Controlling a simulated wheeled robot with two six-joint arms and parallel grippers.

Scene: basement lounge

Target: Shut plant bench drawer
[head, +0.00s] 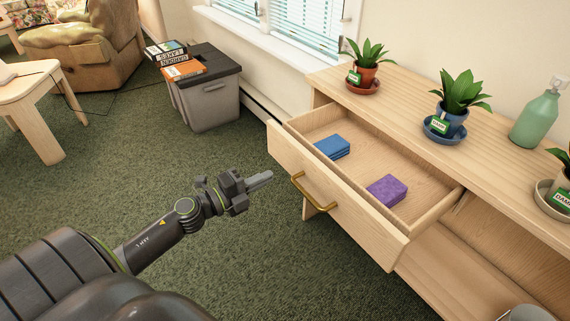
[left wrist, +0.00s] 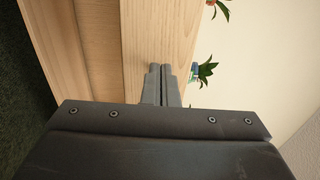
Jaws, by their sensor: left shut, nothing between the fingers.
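The plant bench (head: 420,135) is light wood and stands along the wall at the right in the head view. Its drawer (head: 350,208) is pulled out, with a brass handle (head: 311,195) on its front. My right gripper is not in view.
Potted plants on saucers, including one in a terracotta pot (head: 364,76) and one in a blue pot (head: 450,117), and a green bottle (head: 535,118) stand on the bench top. A grey storage bin (head: 208,105) stands beyond. Open green carpet lies left of the drawer.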

